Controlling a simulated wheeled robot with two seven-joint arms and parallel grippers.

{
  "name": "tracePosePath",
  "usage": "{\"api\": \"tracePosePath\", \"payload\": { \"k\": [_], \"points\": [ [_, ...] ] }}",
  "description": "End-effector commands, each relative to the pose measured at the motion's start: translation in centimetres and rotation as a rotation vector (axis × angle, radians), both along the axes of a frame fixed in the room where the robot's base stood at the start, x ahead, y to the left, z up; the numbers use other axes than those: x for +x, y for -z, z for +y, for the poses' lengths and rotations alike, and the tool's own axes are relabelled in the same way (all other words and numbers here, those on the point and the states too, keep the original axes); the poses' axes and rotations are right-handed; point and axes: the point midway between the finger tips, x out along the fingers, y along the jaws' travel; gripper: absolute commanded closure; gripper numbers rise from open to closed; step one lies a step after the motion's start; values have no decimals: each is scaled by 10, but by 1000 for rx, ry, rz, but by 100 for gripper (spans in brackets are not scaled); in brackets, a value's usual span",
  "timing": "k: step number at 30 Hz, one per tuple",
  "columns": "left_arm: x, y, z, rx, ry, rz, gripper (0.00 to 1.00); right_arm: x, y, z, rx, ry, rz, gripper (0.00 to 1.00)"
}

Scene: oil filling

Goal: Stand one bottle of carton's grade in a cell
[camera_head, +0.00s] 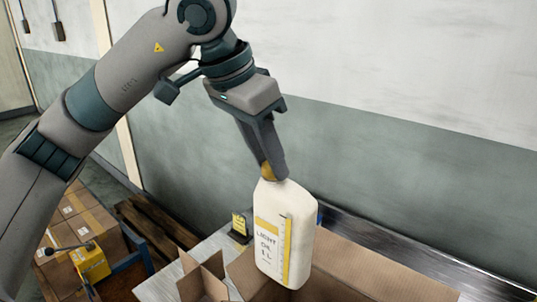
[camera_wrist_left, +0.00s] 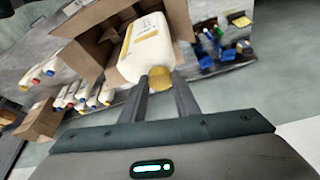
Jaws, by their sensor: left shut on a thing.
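A white bottle (camera_head: 290,235) with a yellow label strip reading "LIGHT OIL 1 L" hangs nearly upright, slightly tilted. My left gripper (camera_head: 268,165) is shut on its yellow cap. In the left wrist view the bottle (camera_wrist_left: 148,45) extends from my left gripper (camera_wrist_left: 160,92) toward the open carton. The cells' floor is hidden. My right gripper is not in view.
In the wrist view, several white bottles (camera_wrist_left: 85,96) with red, blue and yellow caps stand in a row beside the carton. Blue and dark items (camera_wrist_left: 205,55) lie on its other side. Stacked boxes (camera_head: 75,225) and a yellow device (camera_head: 92,263) stand at lower left. A wall is behind.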

Motion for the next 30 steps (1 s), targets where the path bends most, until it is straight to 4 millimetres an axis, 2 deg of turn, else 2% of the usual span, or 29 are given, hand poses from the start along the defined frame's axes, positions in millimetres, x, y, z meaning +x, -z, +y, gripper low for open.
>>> {"api": "tracePosePath", "payload": {
  "k": [5,11,27,30],
  "points": [
    [0,1,0,-3,-1,-2,100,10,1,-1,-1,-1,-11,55],
    [0,13,0,-3,-1,-2,100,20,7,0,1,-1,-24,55],
    [0,77,0,-2,-1,0,100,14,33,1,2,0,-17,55],
    [0,71,0,-3,-1,-3,100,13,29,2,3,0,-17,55]
  ]
}}
